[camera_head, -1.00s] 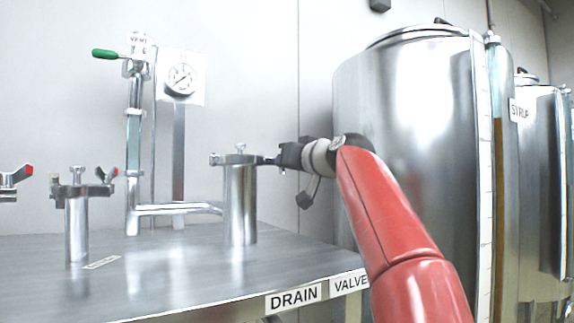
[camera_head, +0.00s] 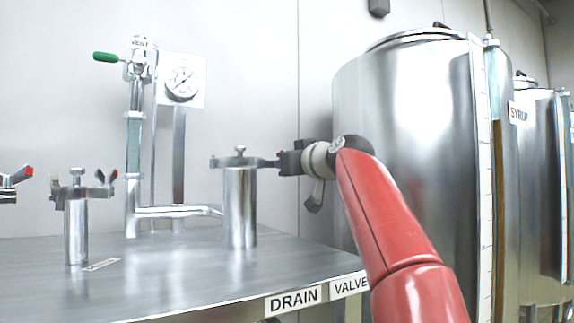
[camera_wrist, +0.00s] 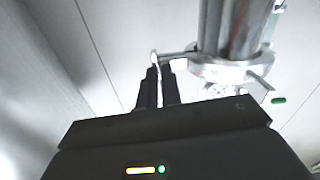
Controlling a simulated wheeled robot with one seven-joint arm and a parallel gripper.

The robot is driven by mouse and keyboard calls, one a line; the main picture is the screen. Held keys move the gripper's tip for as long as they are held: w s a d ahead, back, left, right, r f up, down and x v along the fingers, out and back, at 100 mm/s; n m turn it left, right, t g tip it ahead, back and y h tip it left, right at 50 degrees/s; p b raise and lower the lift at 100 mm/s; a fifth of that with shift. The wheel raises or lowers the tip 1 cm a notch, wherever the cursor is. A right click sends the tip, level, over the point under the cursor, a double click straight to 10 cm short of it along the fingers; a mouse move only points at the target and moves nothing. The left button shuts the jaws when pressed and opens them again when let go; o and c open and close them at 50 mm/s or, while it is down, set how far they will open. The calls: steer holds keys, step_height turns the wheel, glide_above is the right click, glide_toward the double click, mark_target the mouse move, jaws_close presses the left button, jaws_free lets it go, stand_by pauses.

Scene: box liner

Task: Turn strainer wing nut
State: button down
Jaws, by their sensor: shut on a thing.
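The right-hand strainer (camera_head: 240,208) is an upright shiny steel cylinder on the steel bench, with a clamped lid and a small knob on top. My gripper (camera_head: 280,163) is at the right side of its lid, level with the rim. It is shut on the strainer wing nut, which is mostly hidden by the fingers in the head view. In the wrist view the two dark fingers (camera_wrist: 158,88) close around a thin, light metal piece beside the strainer's lid (camera_wrist: 222,70).
A second strainer (camera_head: 76,225) with dark wing nuts stands at the left. A pressure gauge (camera_head: 182,83) and a green-handled vent valve (camera_head: 108,57) rise behind. A large steel tank (camera_head: 410,130) stands close at right. The bench (camera_head: 180,275) is clear in front.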

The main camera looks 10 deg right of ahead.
steer(key=c, duration=1.6)
jaws_free()
steer(key=shift+s, duration=0.1)
steer(key=b+v, duration=0.1)
steer(key=v, duration=0.6)
steer(key=shift+s+d, duration=0.1)
steer(key=shift+s, duration=0.15)
